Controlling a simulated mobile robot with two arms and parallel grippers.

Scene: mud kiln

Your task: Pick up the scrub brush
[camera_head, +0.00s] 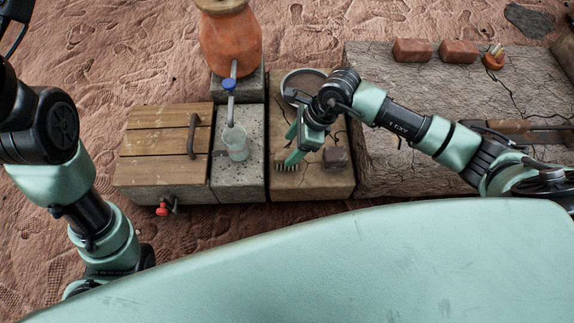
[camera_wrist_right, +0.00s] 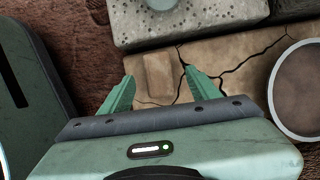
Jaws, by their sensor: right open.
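The scrub brush lies on the cracked tan slab (camera_head: 290,190), near its left front. My right gripper (camera_head: 291,147) is open and empty and points down toward the brush. A gap shows on both sides of the brush in the wrist view. My left arm hangs at the left of the head view; its gripper is out of the picture.
Left are a glass (camera_head: 237,146) under a blue tap (camera_head: 229,84), a clay jar (camera_head: 230,40) and a wooden lid (camera_head: 155,150). Bricks (camera_head: 412,49) stand back right.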

